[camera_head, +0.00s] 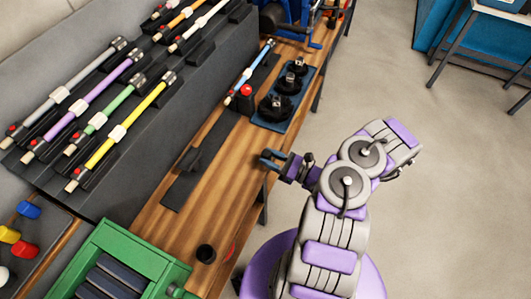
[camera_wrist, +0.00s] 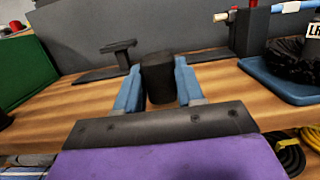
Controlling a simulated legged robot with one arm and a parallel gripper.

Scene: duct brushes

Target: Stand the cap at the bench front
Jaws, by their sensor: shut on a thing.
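In the wrist view a dark, nearly black cylindrical cap (camera_wrist: 158,78) sits between the two blue fingers of my gripper (camera_wrist: 158,92), which touch it on both sides. My gripper also shows in the head view (camera_head: 270,160), at the front edge of the wooden bench (camera_head: 165,220). The cap is hard to make out there. Whether its base touches the bench is hidden by the gripper body. Another black round piece (camera_head: 206,254) stands on the bench near the front, beside a red mark (camera_head: 230,250).
A dark strip with a raised rest (camera_head: 187,163) lies behind my gripper. A blue tray (camera_head: 284,97) with several black brush heads and a red-topped black item (camera_head: 246,97) stand farther along. A green crate (camera_head: 178,273) is at the near end. Sloped racks hold several coloured rods.

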